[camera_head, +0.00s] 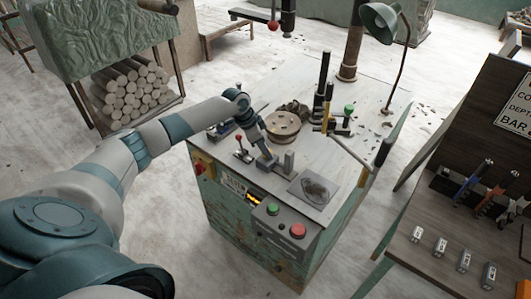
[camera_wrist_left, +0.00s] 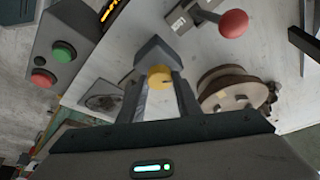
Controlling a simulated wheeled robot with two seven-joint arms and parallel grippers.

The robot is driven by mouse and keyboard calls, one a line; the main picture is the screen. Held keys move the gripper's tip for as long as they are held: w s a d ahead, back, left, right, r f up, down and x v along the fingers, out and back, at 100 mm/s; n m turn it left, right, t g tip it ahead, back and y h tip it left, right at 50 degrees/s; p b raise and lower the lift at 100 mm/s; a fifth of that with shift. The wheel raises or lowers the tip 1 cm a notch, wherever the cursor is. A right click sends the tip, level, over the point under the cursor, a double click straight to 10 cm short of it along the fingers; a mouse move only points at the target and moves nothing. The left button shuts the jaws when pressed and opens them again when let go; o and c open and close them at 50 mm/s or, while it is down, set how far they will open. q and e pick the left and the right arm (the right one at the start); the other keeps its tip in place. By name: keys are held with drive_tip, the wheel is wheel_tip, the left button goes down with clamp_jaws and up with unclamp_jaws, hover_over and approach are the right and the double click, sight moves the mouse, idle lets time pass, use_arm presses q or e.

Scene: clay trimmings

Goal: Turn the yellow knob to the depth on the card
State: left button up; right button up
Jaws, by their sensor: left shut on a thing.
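My left gripper (camera_head: 268,160) reaches over the machine's top from the left. In the left wrist view its two fingers (camera_wrist_left: 160,92) are closed around the yellow knob (camera_wrist_left: 160,76), which sits at the end of a grey block. The knob is hidden behind the gripper in the head view. My right gripper is not in view.
A red-tipped lever (camera_head: 240,143) and a round disc (camera_head: 283,126) stand close to the gripper. A control box with green and red buttons (camera_head: 285,222) is at the front. A side table (camera_head: 440,240) at right holds tools and small blocks.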

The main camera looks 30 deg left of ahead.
use_arm(q)
drive_tip(key=shift+w+m+g+b, duration=0.1)
drive_tip(key=shift+m+g+b, duration=0.2)
drive_tip(key=shift+m+b, duration=0.45)
drive_tip(key=shift+m, duration=0.25)
drive_tip(key=o, duration=1.1)
drive_tip(key=shift+c, duration=0.2)
drive_tip(key=shift+a+r, duration=0.25)
drive_tip(key=shift+r, duration=0.2)
drive_tip(key=b+v, duration=0.4)
drive_tip(key=v, duration=1.2)
drive_tip(key=shift+a+r, duration=0.2)
drive_tip(key=shift+a, duration=0.1)
